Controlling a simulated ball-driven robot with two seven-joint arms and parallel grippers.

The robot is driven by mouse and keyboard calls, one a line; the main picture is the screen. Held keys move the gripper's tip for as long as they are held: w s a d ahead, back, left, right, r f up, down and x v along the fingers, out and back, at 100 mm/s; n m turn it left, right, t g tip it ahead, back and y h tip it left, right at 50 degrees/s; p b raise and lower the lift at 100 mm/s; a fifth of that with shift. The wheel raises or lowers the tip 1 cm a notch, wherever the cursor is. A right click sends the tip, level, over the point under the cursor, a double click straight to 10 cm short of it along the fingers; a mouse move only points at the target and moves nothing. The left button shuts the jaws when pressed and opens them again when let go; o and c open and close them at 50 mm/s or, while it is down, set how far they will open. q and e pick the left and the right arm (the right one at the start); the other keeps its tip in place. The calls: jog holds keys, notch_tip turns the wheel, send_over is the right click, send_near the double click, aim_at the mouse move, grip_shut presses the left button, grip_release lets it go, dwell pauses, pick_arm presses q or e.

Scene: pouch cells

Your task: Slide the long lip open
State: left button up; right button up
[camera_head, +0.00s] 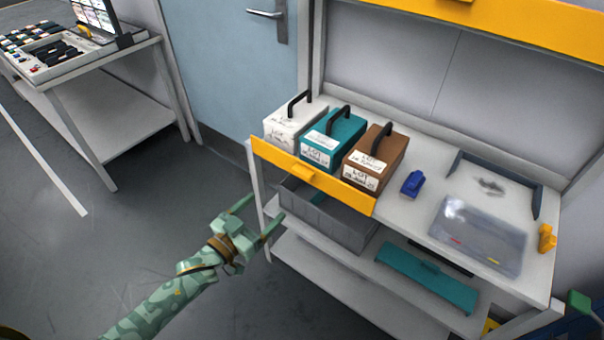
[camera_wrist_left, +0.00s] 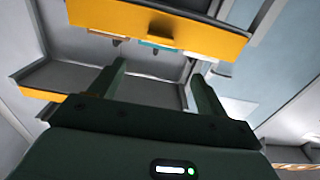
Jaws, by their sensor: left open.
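A long yellow lip (camera_head: 275,157) with a small tab runs along the front left edge of the workbench, below three cases. A yellow strip with a tab also shows at the top of the left wrist view (camera_wrist_left: 200,42). Another long yellow lip (camera_head: 510,38) crosses the top right of the head view, above a grey back panel. My left gripper (camera_head: 262,212) is open and empty, in front of and below the bench lip, apart from it. Its two spread fingers show in the left wrist view (camera_wrist_left: 158,75). My right gripper is out of view.
White (camera_head: 290,124), teal (camera_head: 333,138) and brown (camera_head: 376,160) handled cases stand just behind the lip. A grey bin (camera_head: 325,220) sits beneath. A clear tray (camera_head: 480,236) and blue object (camera_head: 411,184) lie right. Floor left of my gripper is clear.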

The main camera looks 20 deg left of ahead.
aim_at(300, 175)
pick_arm(q)
jog(key=b+x, duration=0.1)
jog(key=x, duration=0.3)
jog(key=b+x, duration=0.1)
jog(key=x, duration=0.4)
jog(key=b+x, duration=0.1)
jog(key=x, duration=0.3)
jog(key=shift+w+f, duration=0.15)
jog(key=shift+f, duration=0.15)
jog(key=shift+w+d+b, duration=0.2)
jog(key=shift+w+b, duration=0.1)
jog(key=shift+b, duration=0.05)
jog(key=shift+w+r, duration=0.15)
jog(key=shift+w, duration=0.05)
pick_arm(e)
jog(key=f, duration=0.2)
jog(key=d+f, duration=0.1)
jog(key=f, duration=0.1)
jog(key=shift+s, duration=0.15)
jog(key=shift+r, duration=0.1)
